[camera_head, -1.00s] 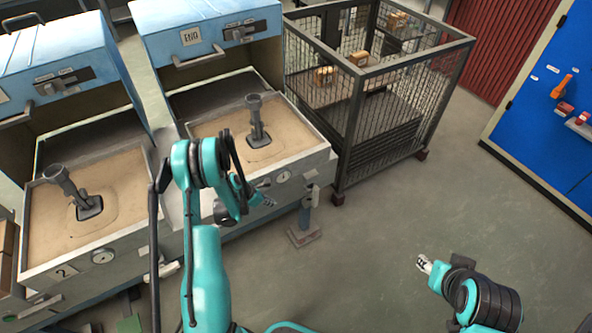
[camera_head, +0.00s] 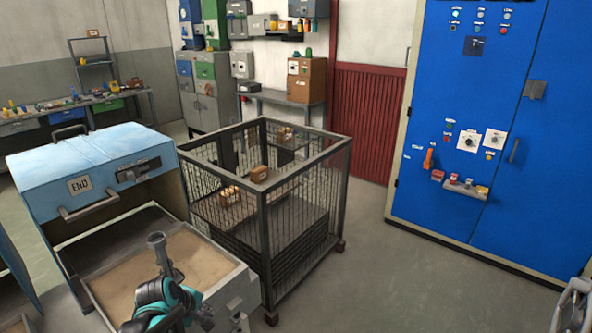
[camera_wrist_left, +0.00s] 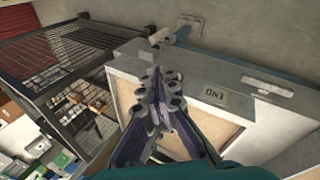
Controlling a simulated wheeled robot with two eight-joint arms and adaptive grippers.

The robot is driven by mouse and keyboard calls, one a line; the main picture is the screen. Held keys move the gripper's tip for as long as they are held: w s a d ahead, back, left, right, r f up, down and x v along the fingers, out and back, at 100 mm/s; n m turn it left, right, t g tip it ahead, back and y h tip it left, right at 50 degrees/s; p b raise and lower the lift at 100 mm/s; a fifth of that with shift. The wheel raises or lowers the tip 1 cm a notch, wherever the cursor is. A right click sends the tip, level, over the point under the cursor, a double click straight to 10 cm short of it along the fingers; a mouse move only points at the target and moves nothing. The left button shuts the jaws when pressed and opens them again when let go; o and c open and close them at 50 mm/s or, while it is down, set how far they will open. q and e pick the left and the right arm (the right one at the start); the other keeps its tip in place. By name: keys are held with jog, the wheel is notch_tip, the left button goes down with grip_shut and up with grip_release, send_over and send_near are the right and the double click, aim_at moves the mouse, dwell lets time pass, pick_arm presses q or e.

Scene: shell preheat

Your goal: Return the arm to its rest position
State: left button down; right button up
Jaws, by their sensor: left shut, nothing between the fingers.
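My left arm shows at the bottom of the head view, its teal wrist in front of the sand tray of the station marked END. My left gripper (camera_head: 203,318) is small there, at the tray's front right. In the left wrist view its fingers (camera_wrist_left: 163,88) are together with nothing between them, above the END station.
A blue cabinet (camera_head: 440,195) is at the right. Floor between cage and cabinet is clear.

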pick_arm(q)
jog(key=s+d+r+m+t, duration=0.1)
jog(key=s+d+r+m, duration=0.2)
jog(key=s+m, duration=0.4)
jog(key=s+d+r+m+y, duration=0.1)
jog(key=s+d+r+m, duration=0.2)
jog(key=s+m, duration=0.4)
jog(key=s+r, duration=0.1)
jog(key=s, duration=0.2)
jog(key=shift+s+d+t+y, duration=0.25)
jog(key=shift+d+t+y, duration=0.05)
jog(key=shift+t, duration=0.1)
jog(key=shift+r, duration=0.1)
